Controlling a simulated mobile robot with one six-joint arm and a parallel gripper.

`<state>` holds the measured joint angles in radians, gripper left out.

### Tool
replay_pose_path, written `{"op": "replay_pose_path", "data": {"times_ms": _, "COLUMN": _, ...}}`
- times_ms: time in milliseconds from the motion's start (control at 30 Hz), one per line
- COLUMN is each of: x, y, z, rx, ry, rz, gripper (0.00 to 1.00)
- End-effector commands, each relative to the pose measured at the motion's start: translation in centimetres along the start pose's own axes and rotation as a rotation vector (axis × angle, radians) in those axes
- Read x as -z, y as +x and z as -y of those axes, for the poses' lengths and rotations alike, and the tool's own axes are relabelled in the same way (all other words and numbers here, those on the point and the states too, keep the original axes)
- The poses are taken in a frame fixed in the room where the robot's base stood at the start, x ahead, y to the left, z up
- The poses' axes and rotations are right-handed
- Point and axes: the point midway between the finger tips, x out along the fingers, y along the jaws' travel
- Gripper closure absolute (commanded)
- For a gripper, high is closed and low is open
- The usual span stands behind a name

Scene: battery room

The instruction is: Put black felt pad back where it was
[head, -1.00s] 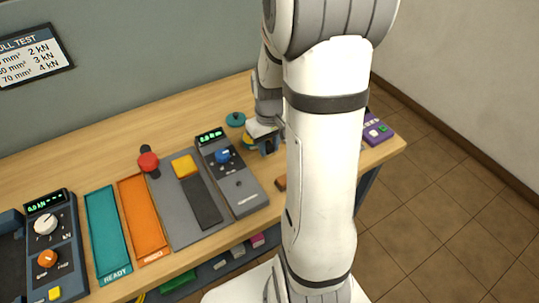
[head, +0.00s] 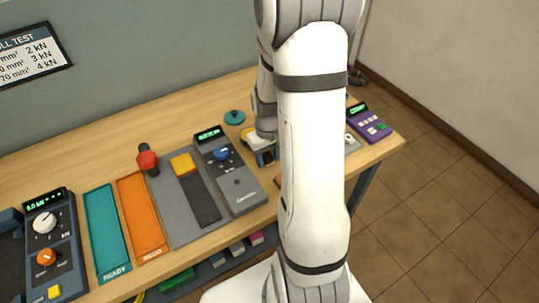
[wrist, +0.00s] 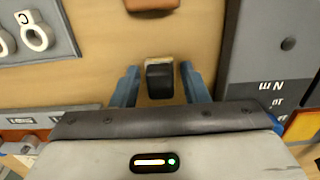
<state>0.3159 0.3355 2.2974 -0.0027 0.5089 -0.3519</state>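A small black block with a tan edge, which looks like the black felt pad (wrist: 160,80), lies on the wooden bench in the wrist view. My gripper (wrist: 159,70) is open, with one blue finger on each side of it and a visible gap on both sides. I cannot tell how far above the bench the fingertips are. In the head view my gripper (head: 265,158) is low over the bench, just right of the grey tester with the blue knob (head: 222,154). The pad cannot be made out there.
A brown block (wrist: 151,4) lies beyond the pad. The dark tester (wrist: 270,45) stands close on the right. A grey plate with ring lugs (wrist: 35,55) is on the left. A purple device (head: 368,122) stands near the bench's right end. The bench between is bare.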

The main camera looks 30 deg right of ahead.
Motion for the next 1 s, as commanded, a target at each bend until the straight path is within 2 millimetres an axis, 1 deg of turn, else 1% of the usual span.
{"op": "replay_pose_path", "data": {"times_ms": 33, "x": 0.0, "y": 0.0, "z": 0.0, "rx": 0.000, "ry": 0.000, "rz": 0.000, "gripper": 0.55}}
{"op": "replay_pose_path", "data": {"times_ms": 100, "x": 0.0, "y": 0.0, "z": 0.0, "rx": 0.000, "ry": 0.000, "rz": 0.000, "gripper": 0.50}}
{"op": "replay_pose_path", "data": {"times_ms": 333, "x": 0.0, "y": -0.1, "z": 0.0, "rx": 0.000, "ry": 0.001, "rz": 0.000, "gripper": 0.50}}
{"op": "replay_pose_path", "data": {"times_ms": 467, "x": 0.1, "y": -0.9, "z": -0.1, "rx": -0.001, "ry": 0.001, "rz": -0.003, "gripper": 0.50}}
{"op": "replay_pose_path", "data": {"times_ms": 567, "x": 0.1, "y": -2.5, "z": -0.1, "rx": -0.002, "ry": 0.001, "rz": -0.006, "gripper": 0.50}}
{"op": "replay_pose_path", "data": {"times_ms": 833, "x": 0.1, "y": -8.4, "z": -0.1, "rx": -0.002, "ry": 0.002, "rz": -0.006, "gripper": 0.50}}
{"op": "replay_pose_path", "data": {"times_ms": 1000, "x": 0.1, "y": -11.1, "z": -0.1, "rx": -0.001, "ry": 0.002, "rz": -0.004, "gripper": 0.50}}
